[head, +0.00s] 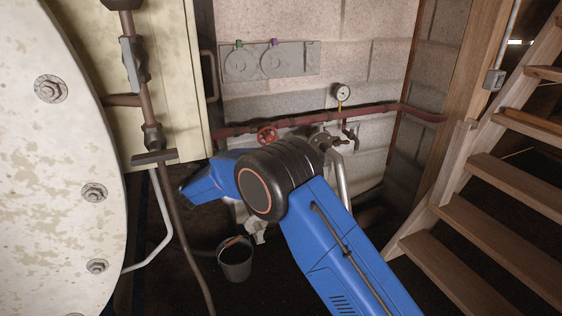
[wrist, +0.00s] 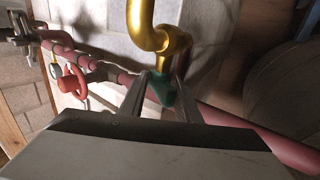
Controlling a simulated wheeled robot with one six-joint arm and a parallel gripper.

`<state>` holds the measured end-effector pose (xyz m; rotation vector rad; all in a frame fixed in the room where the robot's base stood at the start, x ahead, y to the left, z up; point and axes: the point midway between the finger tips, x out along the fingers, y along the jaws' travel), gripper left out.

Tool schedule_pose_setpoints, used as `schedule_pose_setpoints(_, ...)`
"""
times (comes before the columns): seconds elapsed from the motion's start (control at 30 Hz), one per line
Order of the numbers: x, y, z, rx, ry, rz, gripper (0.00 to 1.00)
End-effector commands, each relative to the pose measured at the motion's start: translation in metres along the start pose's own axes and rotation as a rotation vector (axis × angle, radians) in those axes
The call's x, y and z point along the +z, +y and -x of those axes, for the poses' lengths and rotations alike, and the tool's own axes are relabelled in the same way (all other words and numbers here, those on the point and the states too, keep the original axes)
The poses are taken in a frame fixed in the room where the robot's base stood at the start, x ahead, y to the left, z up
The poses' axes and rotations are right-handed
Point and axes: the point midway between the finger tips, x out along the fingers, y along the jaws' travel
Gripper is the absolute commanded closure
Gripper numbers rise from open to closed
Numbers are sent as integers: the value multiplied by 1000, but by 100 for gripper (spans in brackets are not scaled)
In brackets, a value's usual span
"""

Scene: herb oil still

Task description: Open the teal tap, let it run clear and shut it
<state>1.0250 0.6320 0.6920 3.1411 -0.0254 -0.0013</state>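The teal tap handle (wrist: 160,89) shows in the wrist view, below a bent brass pipe (wrist: 143,25). My gripper (wrist: 162,75) has one finger on each side of the handle. The handle fills most of the space between the fingertips, but I cannot tell whether they press on it. The tap's outlet is not clear to see, and no running liquid shows. In the head view my blue arm hides the gripper and the teal tap.
A dark bucket (head: 235,262) stands on the floor. A red pipe (head: 300,121) with a red handwheel (head: 267,135) and a pressure gauge (head: 342,92) runs along the block wall. A large pale vessel (head: 60,170) is at left, wooden stairs (head: 500,205) at right.

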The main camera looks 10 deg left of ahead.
Motion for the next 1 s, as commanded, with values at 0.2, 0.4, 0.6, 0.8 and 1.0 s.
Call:
schedule_pose_setpoints(0.2, 0, 3, -1, -137, 0, 1, 71)
schedule_pose_setpoints(0.4, 0, 3, -1, -249, 0, 2, 71)
schedule_pose_setpoints(0.6, -1, 4, -2, -349, 1, 1, 71)
schedule_pose_setpoints(0.8, 0, 4, -2, -442, 0, 1, 71)
schedule_pose_setpoints(1.0, 0, 4, -2, -530, 0, 1, 71)
